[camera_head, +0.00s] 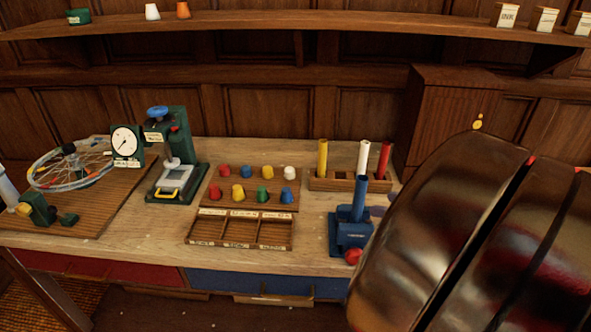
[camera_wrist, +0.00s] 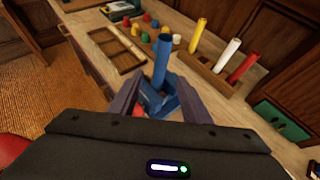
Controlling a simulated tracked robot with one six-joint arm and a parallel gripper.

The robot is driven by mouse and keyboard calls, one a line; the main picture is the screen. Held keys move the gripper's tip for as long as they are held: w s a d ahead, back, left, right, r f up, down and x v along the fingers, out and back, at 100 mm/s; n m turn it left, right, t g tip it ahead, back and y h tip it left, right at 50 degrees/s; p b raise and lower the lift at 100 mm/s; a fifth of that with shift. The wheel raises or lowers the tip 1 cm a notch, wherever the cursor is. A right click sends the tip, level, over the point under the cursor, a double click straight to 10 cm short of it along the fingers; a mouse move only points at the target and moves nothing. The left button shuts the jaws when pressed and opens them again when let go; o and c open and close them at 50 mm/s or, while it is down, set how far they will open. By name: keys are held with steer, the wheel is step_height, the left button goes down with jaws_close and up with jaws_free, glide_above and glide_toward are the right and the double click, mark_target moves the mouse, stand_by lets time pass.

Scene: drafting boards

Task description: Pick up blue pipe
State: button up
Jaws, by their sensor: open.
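The blue pipe (camera_head: 359,198) stands upright in a blue clamp-like base (camera_head: 350,234) near the right end of the bench. In the wrist view the blue pipe (camera_wrist: 162,62) rises ahead of my gripper, with the blue base (camera_wrist: 158,100) at its foot. My gripper (camera_wrist: 155,97) is open, its two dark fingers reaching toward the base on either side of the pipe's line. I cannot tell whether the pipe is between the fingertips or just beyond them. In the head view a dark part of my arm hides the bench's right side.
A wooden rack (camera_head: 322,182) behind holds a yellow pipe (camera_head: 322,160), a white pipe (camera_head: 363,157) and a red pipe (camera_head: 383,160). Coloured knobs sit on a board (camera_head: 225,194) behind a compartment tray (camera_head: 215,232). A green press (camera_head: 178,160) stands left. A wooden cabinet (camera_head: 440,110) stands behind.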

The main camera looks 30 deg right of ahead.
mark_target(363, 202)
steer(key=x, duration=0.8)
steer(key=shift+w+f, duration=0.1)
steer(key=shift+f, duration=0.05)
steer(key=shift+w+f, duration=0.1)
steer(key=shift+w, duration=0.05)
stand_by(0.3)
steer(key=shift+x, duration=2.6)
jaws_close()
